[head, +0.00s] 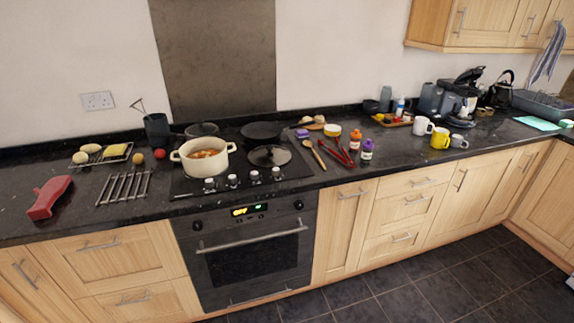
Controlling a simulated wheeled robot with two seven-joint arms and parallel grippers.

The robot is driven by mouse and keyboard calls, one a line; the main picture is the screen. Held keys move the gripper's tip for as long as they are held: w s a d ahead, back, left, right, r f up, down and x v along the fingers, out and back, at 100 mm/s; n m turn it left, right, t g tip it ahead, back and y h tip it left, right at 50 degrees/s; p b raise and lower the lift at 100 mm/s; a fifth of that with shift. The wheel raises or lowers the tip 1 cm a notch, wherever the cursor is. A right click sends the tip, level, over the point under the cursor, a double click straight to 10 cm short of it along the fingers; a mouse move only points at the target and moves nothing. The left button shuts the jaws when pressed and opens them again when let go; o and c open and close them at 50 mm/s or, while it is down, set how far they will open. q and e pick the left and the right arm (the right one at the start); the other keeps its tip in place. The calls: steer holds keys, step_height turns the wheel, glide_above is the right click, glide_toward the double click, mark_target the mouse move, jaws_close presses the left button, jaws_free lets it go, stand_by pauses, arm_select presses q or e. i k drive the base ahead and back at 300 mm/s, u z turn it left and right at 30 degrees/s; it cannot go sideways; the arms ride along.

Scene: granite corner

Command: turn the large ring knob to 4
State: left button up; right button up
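A row of several small silver-and-black hob knobs runs along the front edge of the black hob (232,195): a far-left knob (210,185), a second knob (233,181), a third knob (254,177) and a far-right knob (276,173). Their markings are too small to read, and I cannot tell which one belongs to the large ring. A cream pot (203,170) with soup stands at the hob's front left. Neither of my grippers is in view.
A metal rack (124,188) and a red object (48,197) lie left of the hob.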

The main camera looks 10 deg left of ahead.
mark_target(232, 178)
steer(key=z, duration=0.45)
steer(key=i, duration=1.55)
steer(key=u, duration=0.6)
